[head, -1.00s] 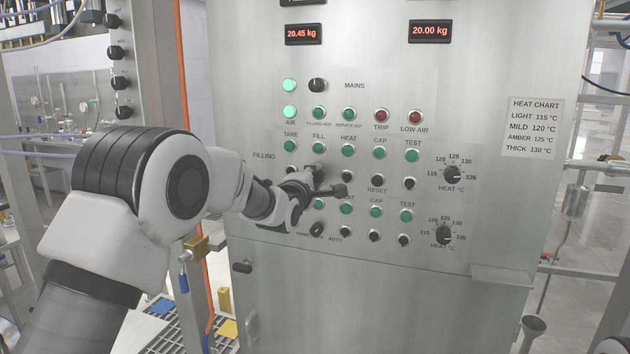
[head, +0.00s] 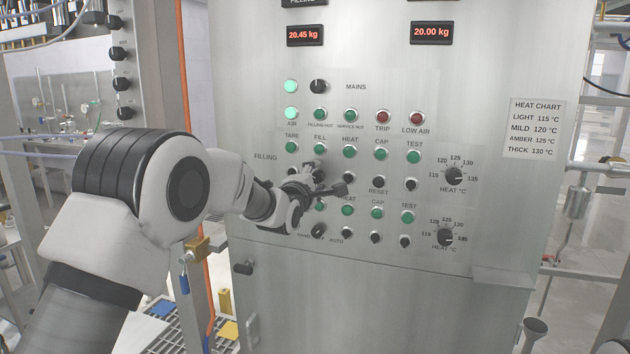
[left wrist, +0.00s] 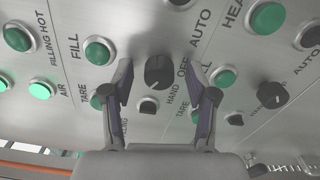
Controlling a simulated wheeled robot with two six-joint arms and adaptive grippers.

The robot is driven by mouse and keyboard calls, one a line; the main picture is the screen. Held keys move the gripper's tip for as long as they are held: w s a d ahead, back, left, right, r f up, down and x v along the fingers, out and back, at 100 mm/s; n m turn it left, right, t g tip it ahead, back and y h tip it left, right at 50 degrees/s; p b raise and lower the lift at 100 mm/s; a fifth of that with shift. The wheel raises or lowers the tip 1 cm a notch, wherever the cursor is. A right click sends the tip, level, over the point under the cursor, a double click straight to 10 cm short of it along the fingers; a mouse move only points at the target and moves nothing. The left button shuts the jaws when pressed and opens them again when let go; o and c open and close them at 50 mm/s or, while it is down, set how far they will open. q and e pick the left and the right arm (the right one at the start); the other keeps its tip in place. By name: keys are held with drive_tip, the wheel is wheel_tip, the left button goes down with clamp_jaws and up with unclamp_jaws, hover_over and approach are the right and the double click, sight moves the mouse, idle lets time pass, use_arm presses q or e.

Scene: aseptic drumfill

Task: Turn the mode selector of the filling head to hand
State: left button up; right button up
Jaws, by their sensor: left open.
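The mode selector, a black knob (left wrist: 158,72), sits on the steel panel among the printed words HAND, OFF and AUTO in the left wrist view. Which way its pointer faces is not clear. My left gripper (left wrist: 160,80) is open, with one finger on each side of this knob. I cannot tell whether either finger touches it. In the head view the left gripper (head: 328,180) is at the panel's FILLING row and partly covers the knobs there. My right gripper is not in view.
A second selector (left wrist: 272,95) and green buttons (left wrist: 98,50) lie close around the fingers. The upright filling panel (head: 380,290) has displays, lamps and two heat dials (head: 453,176). An orange hose (head: 190,150) and a valve (head: 198,246) hang at its left.

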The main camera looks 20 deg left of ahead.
use_arm(q)
drive_tip(key=s, duration=1.2)
drive_tip(key=shift+a, duration=0.2)
